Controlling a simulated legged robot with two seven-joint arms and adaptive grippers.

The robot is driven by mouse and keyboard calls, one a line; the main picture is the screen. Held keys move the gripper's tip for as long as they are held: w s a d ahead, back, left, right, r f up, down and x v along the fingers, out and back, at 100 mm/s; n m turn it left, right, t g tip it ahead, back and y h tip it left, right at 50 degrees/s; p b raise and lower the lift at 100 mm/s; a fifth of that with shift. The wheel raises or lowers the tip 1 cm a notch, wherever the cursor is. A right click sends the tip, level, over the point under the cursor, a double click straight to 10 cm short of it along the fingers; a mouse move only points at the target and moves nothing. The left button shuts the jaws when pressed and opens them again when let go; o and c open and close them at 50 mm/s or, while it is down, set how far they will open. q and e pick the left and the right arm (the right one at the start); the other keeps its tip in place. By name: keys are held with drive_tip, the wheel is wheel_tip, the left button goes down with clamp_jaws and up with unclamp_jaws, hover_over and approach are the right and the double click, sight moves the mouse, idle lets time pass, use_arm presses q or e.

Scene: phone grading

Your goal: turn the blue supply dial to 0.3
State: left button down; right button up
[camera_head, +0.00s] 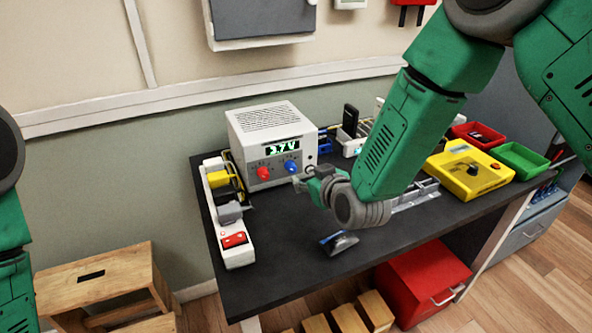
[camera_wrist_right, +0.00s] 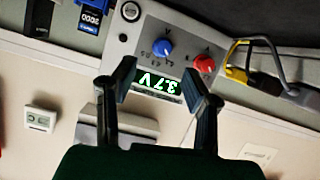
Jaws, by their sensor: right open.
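The white supply box (camera_head: 252,131) stands at the back of the dark table. Its display (camera_head: 283,146) reads 3.7 V in green. The blue dial (camera_head: 290,166) is on its front panel, right of the red dial (camera_head: 263,173). My right gripper (camera_head: 302,183) is close in front of the panel, just below and right of the blue dial. In the right wrist view, where the panel appears upside down, the gripper (camera_wrist_right: 162,76) is open and empty. The blue dial (camera_wrist_right: 162,46) shows beyond the gap between the fingers, not between them. My left gripper is out of view.
A white power strip (camera_head: 238,255) with a red switch lies at the table's left edge. A dark small object (camera_head: 338,242) lies near the front edge. A yellow box (camera_head: 465,176), a red bin (camera_head: 478,135) and a green bin (camera_head: 523,159) stand at the right.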

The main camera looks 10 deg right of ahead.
sight(293, 169)
drive_tip(key=x, duration=0.3)
drive_tip(key=a+x, duration=0.1)
drive_tip(key=x, duration=0.3)
drive_tip(key=shift+a, duration=0.15)
drive_tip(key=shift+w+f, duration=0.1)
drive_tip(key=shift+w, duration=0.1)
drive_tip(key=shift+d, duration=0.35)
drive_tip(key=c, duration=0.8)
drive_tip(key=shift+a, duration=0.2)
clamp_jaws()
